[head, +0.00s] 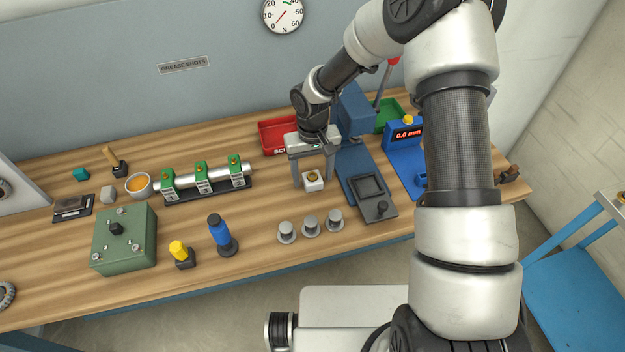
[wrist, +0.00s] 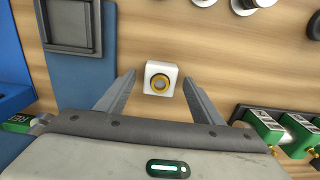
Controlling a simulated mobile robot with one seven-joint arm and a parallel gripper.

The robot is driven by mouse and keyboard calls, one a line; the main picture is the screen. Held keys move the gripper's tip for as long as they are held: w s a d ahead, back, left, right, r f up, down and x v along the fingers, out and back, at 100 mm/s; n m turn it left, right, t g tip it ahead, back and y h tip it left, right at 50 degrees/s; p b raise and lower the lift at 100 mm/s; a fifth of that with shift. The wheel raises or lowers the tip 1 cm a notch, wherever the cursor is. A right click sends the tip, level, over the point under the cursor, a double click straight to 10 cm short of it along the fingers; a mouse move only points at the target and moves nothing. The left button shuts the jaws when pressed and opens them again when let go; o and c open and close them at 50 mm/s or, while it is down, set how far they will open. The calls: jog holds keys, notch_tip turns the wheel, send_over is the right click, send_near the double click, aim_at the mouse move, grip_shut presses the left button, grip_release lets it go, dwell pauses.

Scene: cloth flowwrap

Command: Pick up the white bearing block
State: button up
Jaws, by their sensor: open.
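The white bearing block (head: 313,182) stands on the wooden bench, with a yellow ring on its top. In the wrist view the block (wrist: 151,88) lies between and just beyond the fingertips, its dark-centred yellow ring facing the camera. My gripper (head: 312,186) is open around or just above the block in the head view. In the wrist view my gripper (wrist: 158,76) has a finger on each side, with a gap between each finger and the block. I cannot tell the exact height of the fingertips over the bench.
A blue press (head: 352,160) with a dark square recess stands close right of the block. A red bin (head: 277,137) is behind. A shaft with green blocks (head: 203,181) lies left. Several grey cylinders (head: 310,224) stand in front. Bare bench (head: 265,205) lies left of the block.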

jog(key=shift+f, duration=0.1)
jog(key=c, duration=1.3)
